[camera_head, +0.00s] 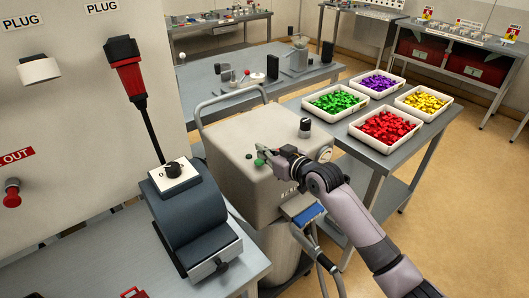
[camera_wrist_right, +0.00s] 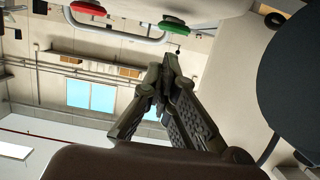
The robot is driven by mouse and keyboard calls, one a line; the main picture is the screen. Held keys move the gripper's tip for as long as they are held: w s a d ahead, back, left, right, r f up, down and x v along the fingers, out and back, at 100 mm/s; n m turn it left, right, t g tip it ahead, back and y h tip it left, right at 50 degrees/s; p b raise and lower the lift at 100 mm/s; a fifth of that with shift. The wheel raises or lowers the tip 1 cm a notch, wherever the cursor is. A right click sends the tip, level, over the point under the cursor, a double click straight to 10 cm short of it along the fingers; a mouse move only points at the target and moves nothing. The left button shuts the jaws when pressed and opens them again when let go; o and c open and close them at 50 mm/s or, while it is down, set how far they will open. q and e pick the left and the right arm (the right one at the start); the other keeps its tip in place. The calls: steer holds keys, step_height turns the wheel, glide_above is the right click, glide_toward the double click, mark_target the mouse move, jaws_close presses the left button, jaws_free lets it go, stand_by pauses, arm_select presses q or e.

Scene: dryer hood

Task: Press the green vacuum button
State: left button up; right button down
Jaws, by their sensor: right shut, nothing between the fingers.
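The green button (camera_head: 259,163) is on top of the beige vacuum unit (camera_head: 235,170). It also shows at the top of the right wrist view (camera_wrist_right: 175,26), beside a red button (camera_wrist_right: 88,8). My right gripper (camera_head: 264,153) is over the unit's top, right by the green button, and partly overlaps it in the head view. In the right wrist view the fingertips (camera_wrist_right: 164,76) are together and empty, with a visible gap in the picture between them and the green button. Whether they touch it from the head view I cannot tell. My left gripper is not in view.
A black knob (camera_head: 305,125) and a metal handle (camera_head: 230,100) rise from the unit. A dark curved device (camera_head: 195,215) stands on the left bench. Trays of green (camera_head: 337,112), red (camera_head: 385,142), purple and yellow pieces lie on the table behind. A wall panel fills the left.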

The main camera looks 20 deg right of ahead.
steer(key=shift+s+f, duration=0.1)
steer(key=shift+f, duration=0.6)
